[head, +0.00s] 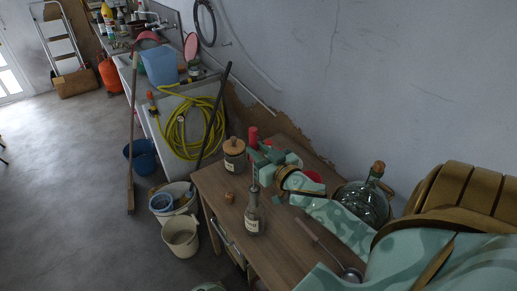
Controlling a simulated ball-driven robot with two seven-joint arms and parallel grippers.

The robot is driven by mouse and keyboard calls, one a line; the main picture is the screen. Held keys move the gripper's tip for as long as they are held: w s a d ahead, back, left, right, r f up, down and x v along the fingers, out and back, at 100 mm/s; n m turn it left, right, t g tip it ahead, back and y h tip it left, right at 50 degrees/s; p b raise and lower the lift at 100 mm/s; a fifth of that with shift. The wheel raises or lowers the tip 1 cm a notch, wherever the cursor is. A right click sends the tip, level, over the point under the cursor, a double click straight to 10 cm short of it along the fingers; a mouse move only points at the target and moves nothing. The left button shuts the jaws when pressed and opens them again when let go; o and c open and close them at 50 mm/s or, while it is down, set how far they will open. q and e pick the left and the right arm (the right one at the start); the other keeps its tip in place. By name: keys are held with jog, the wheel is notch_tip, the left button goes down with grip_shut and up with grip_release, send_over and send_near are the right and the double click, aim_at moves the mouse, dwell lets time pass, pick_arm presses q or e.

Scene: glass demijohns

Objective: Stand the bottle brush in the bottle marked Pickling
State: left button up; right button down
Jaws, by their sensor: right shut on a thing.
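A clear glass bottle (254,218) with a pale label stands upright on the wooden table; its label is too small to read. My right gripper (258,157) is above and behind the bottle, shut on what looks like the bottle brush (254,175). The brush hangs roughly upright, with a red part showing above the gripper and a thin dark part below. Its lower end lines up with the bottle's neck; I cannot tell whether it is inside or just behind.
A jar with a wooden lid (234,156) and a small cork (229,197) are left of the bottle. A large demijohn (362,206), a red cup (314,176) and a long-handled metal tool (326,248) are to the right. Buckets (180,237) stand below the table's left edge.

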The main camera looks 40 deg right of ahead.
notch_tip(320, 180, down, 13)
jog(key=b, duration=0.8)
jog(key=shift+b, duration=0.3)
jog(key=shift+r, duration=0.15)
jog(key=c, duration=1.2)
grip_release()
jog(key=s, duration=0.5)
jog(key=s+a, duration=0.1)
jog(key=s, duration=0.4)
jog(key=s+b, duration=0.1)
jog(key=s, duration=0.5)
jog(key=shift+s+a+r, duration=0.1)
jog(key=shift+a+r, duration=0.05)
jog(key=shift+a, duration=0.2)
